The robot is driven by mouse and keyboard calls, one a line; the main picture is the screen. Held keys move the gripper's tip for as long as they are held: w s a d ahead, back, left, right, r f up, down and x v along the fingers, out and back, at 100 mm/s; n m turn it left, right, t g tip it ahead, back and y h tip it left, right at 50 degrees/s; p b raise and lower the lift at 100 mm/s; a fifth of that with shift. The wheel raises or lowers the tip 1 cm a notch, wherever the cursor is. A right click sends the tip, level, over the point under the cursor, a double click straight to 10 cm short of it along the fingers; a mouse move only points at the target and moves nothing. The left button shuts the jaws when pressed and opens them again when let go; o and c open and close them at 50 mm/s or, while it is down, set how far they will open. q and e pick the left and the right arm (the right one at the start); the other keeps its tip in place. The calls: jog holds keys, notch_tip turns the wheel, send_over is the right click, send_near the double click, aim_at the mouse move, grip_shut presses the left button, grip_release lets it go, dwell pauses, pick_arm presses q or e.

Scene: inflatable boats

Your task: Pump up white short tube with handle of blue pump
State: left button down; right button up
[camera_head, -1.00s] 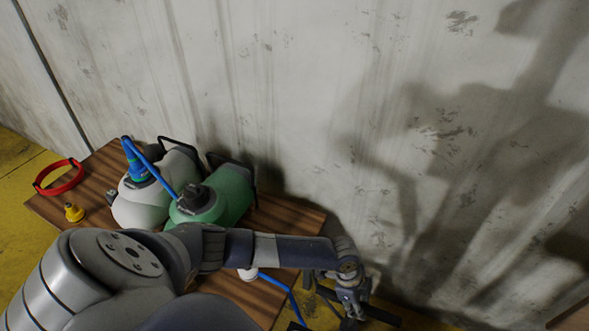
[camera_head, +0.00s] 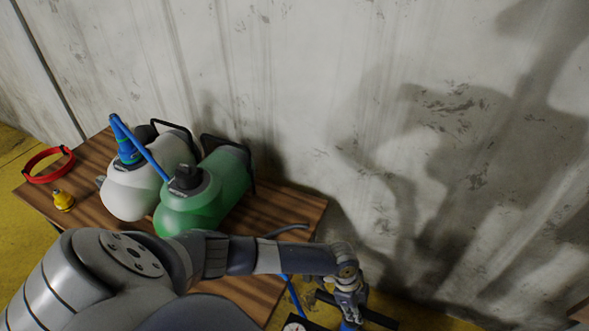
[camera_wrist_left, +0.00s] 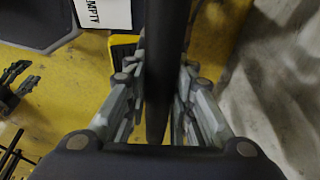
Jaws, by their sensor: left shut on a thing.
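My left gripper (camera_head: 348,308) is at the bottom of the head view, right of the table. It is shut on a long dark bar (camera_wrist_left: 165,70), which looks like the pump handle. The bar also shows on both sides of the fingers in the head view (camera_head: 380,318). The white short tube (camera_head: 134,192) lies on the table with a blue nozzle (camera_head: 128,152) upright on it. A blue hose (camera_head: 146,158) runs from the nozzle behind the green tube. The pump body is mostly hidden; a round gauge (camera_head: 294,327) shows at the bottom edge.
A green tube (camera_head: 218,190) lies beside the white one on the wooden table (camera_head: 298,207). A yellow valve piece (camera_head: 63,200) and a red ring (camera_head: 48,178) are at the table's left. A stained wall (camera_head: 300,90) stands close behind.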

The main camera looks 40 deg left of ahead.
pick_arm(q)
jog(key=shift+s+f, duration=0.1)
jog(key=shift+s, duration=0.1)
jog(key=c, duration=1.2)
grip_release()
jog(key=shift+w, duration=0.1)
jog(key=shift+w+r, duration=0.1)
jog(key=shift+r, duration=0.15)
jog(key=shift+r+p, duration=0.25)
jog(key=shift+p, duration=0.1)
notch_tip(320, 180, up, 6)
jog(key=p, duration=0.6)
jog(key=shift+r, duration=0.25)
